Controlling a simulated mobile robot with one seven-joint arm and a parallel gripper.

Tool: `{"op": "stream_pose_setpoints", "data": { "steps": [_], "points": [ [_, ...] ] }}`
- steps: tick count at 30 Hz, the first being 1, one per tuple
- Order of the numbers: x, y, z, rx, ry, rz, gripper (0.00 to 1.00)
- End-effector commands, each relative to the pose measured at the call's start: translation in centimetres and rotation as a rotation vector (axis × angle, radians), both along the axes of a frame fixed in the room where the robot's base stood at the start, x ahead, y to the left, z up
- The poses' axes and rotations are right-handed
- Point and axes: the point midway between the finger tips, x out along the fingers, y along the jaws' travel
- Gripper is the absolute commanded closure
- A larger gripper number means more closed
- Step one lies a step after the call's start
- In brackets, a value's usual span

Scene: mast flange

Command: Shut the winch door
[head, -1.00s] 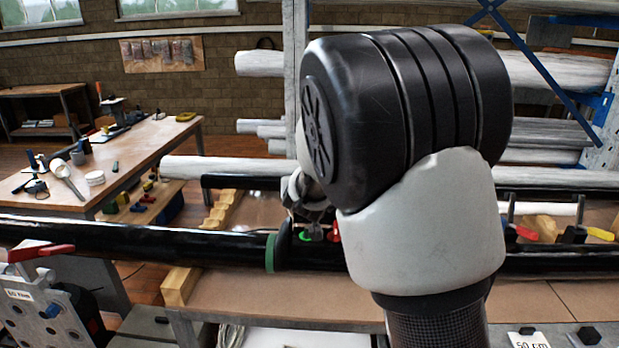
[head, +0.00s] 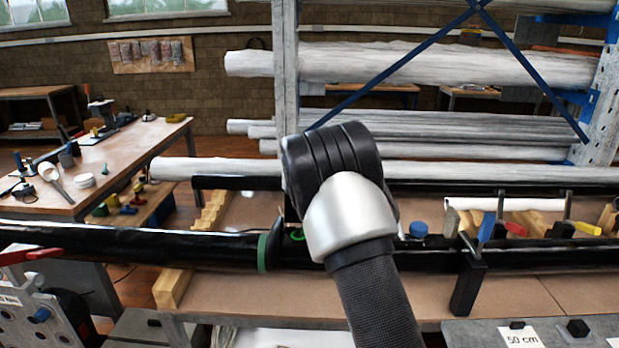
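A long black mast tube (head: 130,242) lies horizontally across the view. A green-edged dark flap (head: 272,244) stands up at the tube, just left of my arm. It may be the winch door standing open, but I cannot tell for sure. A small green part (head: 296,235) shows right of it, partly covered by my arm. My arm rises from the bottom and its rounded black joint covers the part of the tube right of the flap. My gripper is hidden behind the arm, so its fingers and any contact do not show.
Clamps with blue (head: 487,227), red (head: 516,229) and yellow (head: 588,228) handles stand at the tube on the right. A blue cap (head: 418,229) sits just right of my arm. A red-handled fixture (head: 35,254) is at left. The workbench (head: 240,288) in front is mostly clear.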

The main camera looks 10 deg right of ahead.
Motion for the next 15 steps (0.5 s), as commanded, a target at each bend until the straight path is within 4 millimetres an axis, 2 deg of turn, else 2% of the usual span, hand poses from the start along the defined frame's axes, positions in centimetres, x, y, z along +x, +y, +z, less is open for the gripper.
{"op": "stream_pose_setpoints", "data": {
  "steps": [9,11,15],
  "points": [
    [0.30,-0.07,-0.10,0.000,0.000,0.000,0.19],
    [0.29,-0.06,-0.11,0.000,0.000,0.000,0.27],
    [0.28,-0.06,-0.11,0.000,0.000,0.000,0.51]
  ]
}}
